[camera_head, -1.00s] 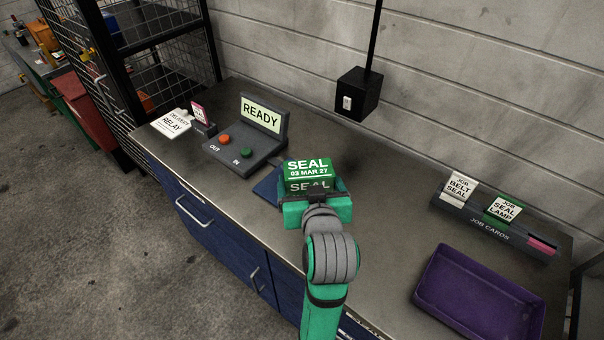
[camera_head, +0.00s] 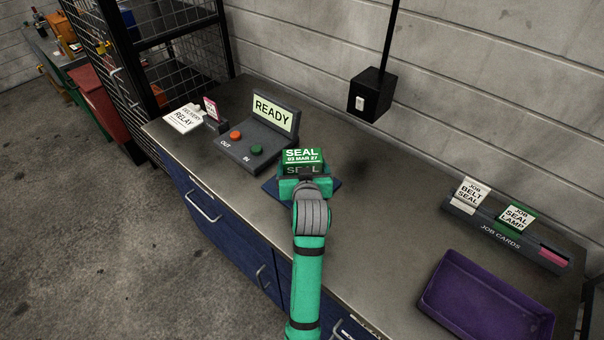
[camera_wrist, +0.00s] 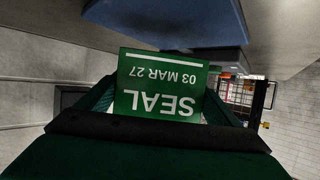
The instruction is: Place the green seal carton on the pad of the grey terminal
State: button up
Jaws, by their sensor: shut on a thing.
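The green seal carton (camera_head: 302,156) reads "SEAL 03 MAR 27" and is held in my gripper (camera_head: 303,172), which is shut on it. In the wrist view the carton (camera_wrist: 162,88) sits between the fingers, its label upside down. The grey terminal (camera_head: 245,160) shows "READY" and has a red OUT button and a green IN button. Its dark blue pad (camera_head: 270,187) lies to the right of the buttons. In the head view the carton and gripper are over the pad and hide most of it. I cannot tell whether the carton touches it.
A white relay card (camera_head: 185,118) lies left of the terminal. A job card rack (camera_head: 500,235) and a purple tray (camera_head: 483,300) are at the right of the bench. A black box (camera_head: 369,95) hangs at the wall. The middle bench top is clear.

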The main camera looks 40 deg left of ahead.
jog(key=shift+w+a+f, duration=0.1)
jog(key=shift+a+f, duration=0.05)
jog(key=shift+f, duration=0.05)
jog(key=shift+w+f, duration=0.1)
jog(key=shift+f, duration=1.5)
jog(key=shift+f, duration=0.2)
jog(key=o, duration=1)
jog(key=shift+r, duration=0.2)
jog(key=v, duration=1.2)
jog(key=shift+a, duration=0.15)
